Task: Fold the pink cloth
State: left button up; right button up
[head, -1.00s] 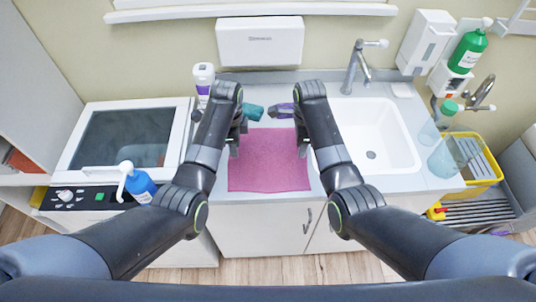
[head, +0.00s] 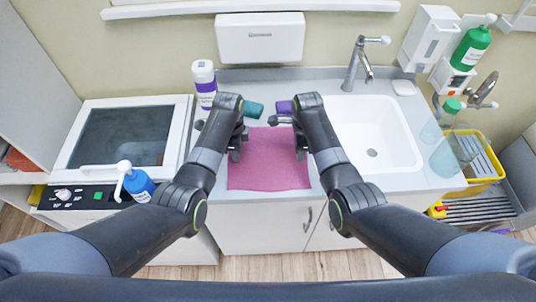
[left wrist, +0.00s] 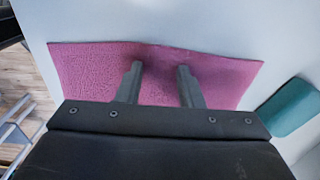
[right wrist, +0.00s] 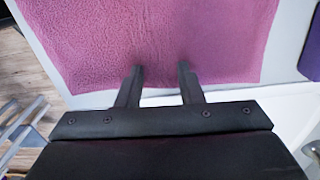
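The pink cloth (head: 268,170) lies spread out on the grey counter, its back part between my two arms. My left gripper (head: 236,152) is over the cloth's left edge. In the left wrist view its fingers (left wrist: 159,70) are apart, with the pink cloth (left wrist: 95,65) behind and between them. My right gripper (head: 300,152) is at the cloth's right edge. In the right wrist view its fingers (right wrist: 161,68) are apart over the edge of the cloth (right wrist: 215,40). I cannot tell whether the fingertips touch the cloth. My arms hide part of its side edges.
A teal item (head: 253,109) and a purple item (head: 284,107) lie just behind the cloth. A white bottle (head: 204,84) stands behind my left arm. The sink (head: 372,135) is to the right. A blue pump bottle (head: 138,185) stands at the left.

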pick_arm(q)
jog(key=shift+s, duration=0.1)
grip_shut()
pick_arm(e)
jog(key=shift+s, duration=0.1)
grip_shut()
pick_arm(q)
jog(key=shift+r, duration=0.15)
pick_arm(e)
jog(key=shift+r, duration=0.15)
